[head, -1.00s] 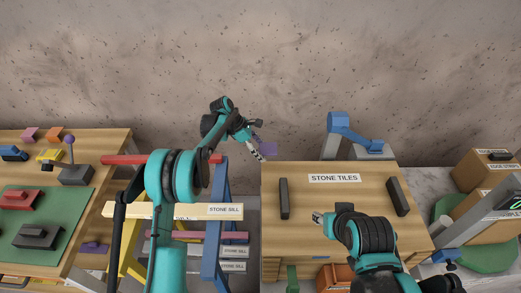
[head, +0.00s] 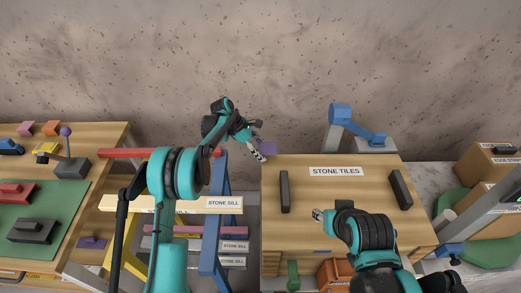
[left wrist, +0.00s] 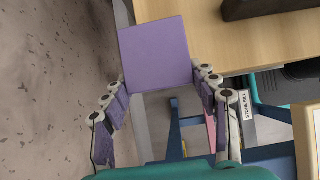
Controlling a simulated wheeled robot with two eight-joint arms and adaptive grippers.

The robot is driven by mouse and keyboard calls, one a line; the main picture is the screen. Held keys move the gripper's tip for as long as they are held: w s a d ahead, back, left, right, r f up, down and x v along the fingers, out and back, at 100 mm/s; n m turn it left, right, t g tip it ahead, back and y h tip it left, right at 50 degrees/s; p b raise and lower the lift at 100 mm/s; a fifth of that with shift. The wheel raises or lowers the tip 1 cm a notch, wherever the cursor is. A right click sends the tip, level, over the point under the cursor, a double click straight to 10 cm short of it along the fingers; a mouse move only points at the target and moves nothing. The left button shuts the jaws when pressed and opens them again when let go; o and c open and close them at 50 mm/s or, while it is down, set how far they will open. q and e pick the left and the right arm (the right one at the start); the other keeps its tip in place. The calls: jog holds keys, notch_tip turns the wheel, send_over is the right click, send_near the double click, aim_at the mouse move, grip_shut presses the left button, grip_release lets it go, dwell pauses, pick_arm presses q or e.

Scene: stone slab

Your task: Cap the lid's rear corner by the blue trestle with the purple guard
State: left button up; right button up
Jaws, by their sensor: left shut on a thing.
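The purple guard (head: 268,148) is held in my left gripper (head: 260,156) at the rear left corner of the lid (head: 335,205), labelled STONE TILES. In the left wrist view the guard (left wrist: 156,53) sits between the fingertips (left wrist: 158,82) and overlaps the lid's corner; wood (left wrist: 240,40) shows beside it. Whether it touches the lid or hangs just above it, I cannot tell. The blue trestle (head: 216,230) stands left of the lid, partly behind my left arm. My right gripper (head: 318,215) is over the lid's front middle; its jaw state is unclear.
Two dark bars (head: 284,192) lie on the lid. A blue clamp-like device (head: 355,128) stands behind it. A workbench (head: 105,150) with several parts is at far left. The wall is close behind.

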pick_arm(q)
jog(key=shift+f+b, duration=1.1)
jog(key=shift+f, duration=0.4)
jog(key=o, duration=1.1)
jog(key=v, duration=1.1)
jog(key=s+a+r+m+t+y, duration=0.2)
jog(key=s+a+r+m, duration=0.15)
jog(key=s+r, duration=0.5)
jog(key=s+a+r+m+t+y, duration=0.1)
jog(key=s+a+r+m+t, duration=0.25)
jog(key=s, duration=0.55)
jog(key=s+a+f+m+t+y, duration=0.1)
jog(key=s+a+f+m, duration=0.1)
jog(key=s+m, duration=0.3)
jog(key=s+a+f+m+y, duration=0.2)
jog(key=s+m, duration=0.4)
jog(key=s, duration=0.8)
jog(key=shift+a+f+t, duration=0.35)
jog(key=shift+a+f, duration=0.2)
